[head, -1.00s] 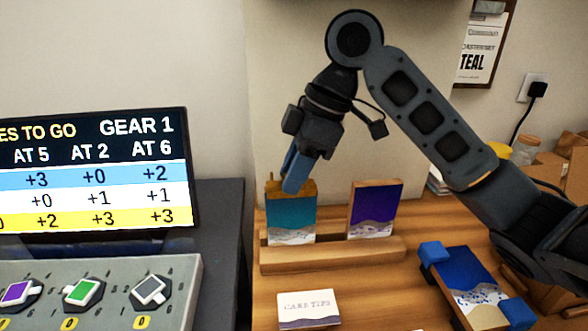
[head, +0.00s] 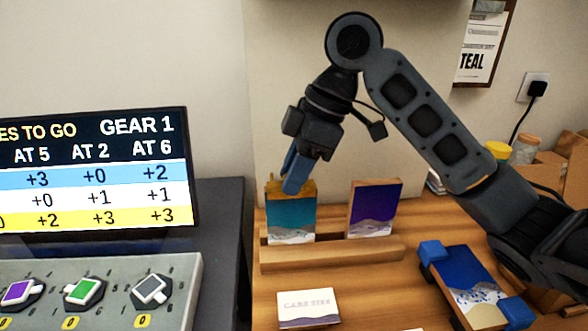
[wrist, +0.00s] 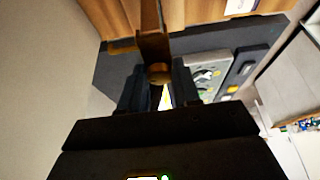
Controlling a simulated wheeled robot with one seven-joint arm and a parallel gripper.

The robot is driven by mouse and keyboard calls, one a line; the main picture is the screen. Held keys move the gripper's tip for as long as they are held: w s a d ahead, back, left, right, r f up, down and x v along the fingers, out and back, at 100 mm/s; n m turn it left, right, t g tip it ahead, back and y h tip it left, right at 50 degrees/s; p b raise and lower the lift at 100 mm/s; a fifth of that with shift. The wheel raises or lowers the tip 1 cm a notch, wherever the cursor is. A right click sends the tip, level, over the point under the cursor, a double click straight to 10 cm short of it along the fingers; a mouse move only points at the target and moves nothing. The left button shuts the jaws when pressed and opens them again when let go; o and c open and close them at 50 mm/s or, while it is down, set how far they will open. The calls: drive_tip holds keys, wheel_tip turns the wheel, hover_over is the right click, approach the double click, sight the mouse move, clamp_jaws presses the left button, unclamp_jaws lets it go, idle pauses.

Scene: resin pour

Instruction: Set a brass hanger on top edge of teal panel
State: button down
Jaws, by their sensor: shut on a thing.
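The teal panel (head: 290,217) stands upright in a wooden rack, with a sandy wave pattern along its bottom. My gripper (head: 293,187) points down at its top edge and covers part of it. The brass hanger (head: 277,186) shows as a small golden strip at that edge beside my fingers. In the wrist view the brass hanger (wrist: 159,73) sits between the tips of my gripper (wrist: 158,88), which is shut on it. The panel's edge (wrist: 152,40) is right beyond it. I cannot tell whether the hanger rests on the edge.
A purple panel (head: 374,209) stands to the right in the same wooden rack (head: 330,255). A care tips card (head: 308,307) lies in front. A blue panel with blue corner blocks (head: 468,283) lies at right. A screen (head: 95,170) and dial box (head: 110,285) stand at left.

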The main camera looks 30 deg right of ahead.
drive_tip(key=shift+f, duration=0.15)
drive_tip(key=c, duration=0.7)
unclamp_jaws()
drive_tip(key=shift+c, duration=0.2)
wheel_tip(320, 180, up, 8)
drive_tip(key=p, duration=0.7)
